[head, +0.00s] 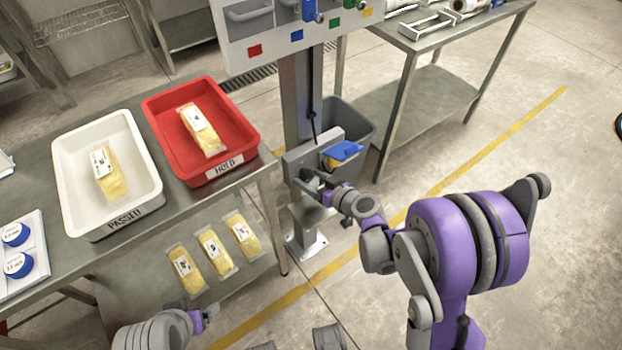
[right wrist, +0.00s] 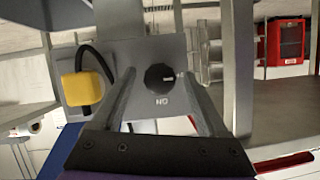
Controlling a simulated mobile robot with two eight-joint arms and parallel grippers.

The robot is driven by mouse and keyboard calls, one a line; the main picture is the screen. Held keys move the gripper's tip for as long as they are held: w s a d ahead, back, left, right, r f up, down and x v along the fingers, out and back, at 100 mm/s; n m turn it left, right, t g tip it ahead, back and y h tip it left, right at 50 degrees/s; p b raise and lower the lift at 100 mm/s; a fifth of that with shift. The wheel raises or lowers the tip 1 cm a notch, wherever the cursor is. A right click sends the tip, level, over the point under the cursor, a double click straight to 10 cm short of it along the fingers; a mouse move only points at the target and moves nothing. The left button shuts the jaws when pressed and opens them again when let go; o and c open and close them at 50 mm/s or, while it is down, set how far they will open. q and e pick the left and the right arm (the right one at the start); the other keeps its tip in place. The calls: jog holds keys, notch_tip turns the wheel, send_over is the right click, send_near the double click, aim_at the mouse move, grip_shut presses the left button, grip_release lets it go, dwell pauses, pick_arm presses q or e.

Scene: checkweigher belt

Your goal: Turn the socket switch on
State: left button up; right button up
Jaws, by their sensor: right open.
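A grey socket box (head: 297,158) is fixed to the metal post. It has a blue flap (head: 343,150) over a yellow part. In the right wrist view its grey plate (right wrist: 190,48) carries a round black knob (right wrist: 158,77) with a white mark pointing right. An upside-down ON label (right wrist: 161,102) is below the knob. A yellow plug (right wrist: 82,87) with a black cable is to the left. My right gripper (head: 312,180) is open in front of the box, its fingers either side of the knob in the wrist view; contact is unclear. My left gripper (head: 208,313) is low at left, jaws unclear.
A white PASSED tray (head: 66,190) and a red HOLD tray (head: 248,118) stand on the steel table, each with a packet. Several packets lie on the lower shelf. A grey bin (head: 362,128) stands behind the box. The floor at right is clear.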

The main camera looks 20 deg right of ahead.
grip_shut()
dwell(0.4)
jog(key=m+y+b, duration=0.1)
jog(key=m, duration=0.1)
jog(key=shift+d+f+m+y, duration=0.1)
jog(key=shift+d+m+y, duration=0.05)
jog(key=shift+m+y, duration=0.25)
jog(key=m+y+b, duration=0.2)
jog(key=m, duration=0.1)
jog(key=shift+w+d+f, duration=0.1)
jog(key=shift+f, duration=0.05)
jog(key=m+y+b, duration=0.1)
jog(key=m, duration=0.1)
jog(key=m+y+b, duration=0.1)
jog(key=m, duration=0.1)
jog(key=shift+f+m+t+b, duration=0.1)
jog(key=shift+m+t+b, duration=0.2)
jog(key=shift+b, duration=0.05)
jog(key=shift+m+t+y+b, duration=0.5)
jog(key=shift+m+b, duration=0.5)
jog(key=shift+m, duration=0.7)
